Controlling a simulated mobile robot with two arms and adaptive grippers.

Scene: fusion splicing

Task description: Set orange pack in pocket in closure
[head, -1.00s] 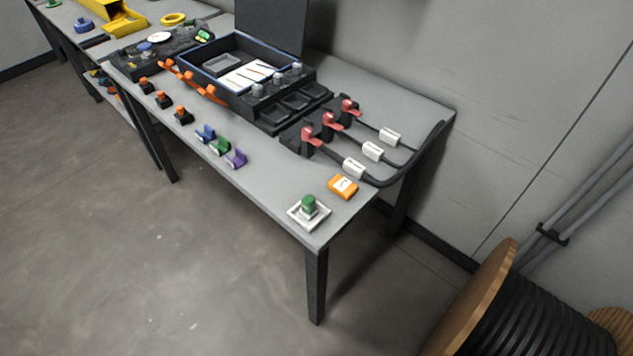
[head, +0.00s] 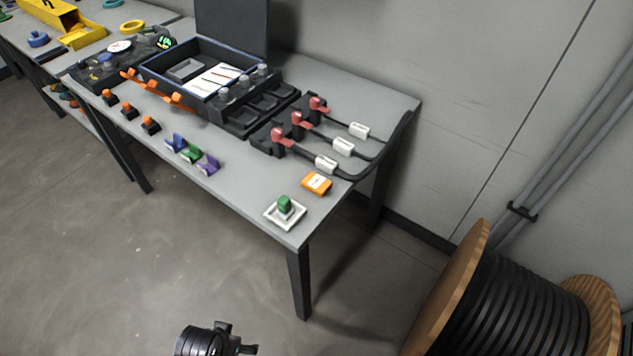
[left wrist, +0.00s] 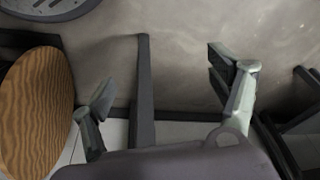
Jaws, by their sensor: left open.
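The orange pack (head: 316,183), a small orange block with a white label, lies on the right end of the grey table (head: 235,185). The closure (head: 148,77) is a dark open box with a blue rim, farther back on the table. A grey rectangular pocket (head: 186,69) shows inside it, beside a white card. A dark part of my arm (head: 207,341) shows at the bottom edge of the head view, off the table. In the left wrist view my left gripper (left wrist: 166,98) is open and empty, with floor and a table leg beyond it. My right gripper is not seen.
A white dish (head: 285,215) with a green block sits in front of the pack. Red clamps (head: 298,119) with black cables and white tags stand behind it. Blue, green and purple clips (head: 190,152) line the front. A cable reel (head: 510,300) stands at right.

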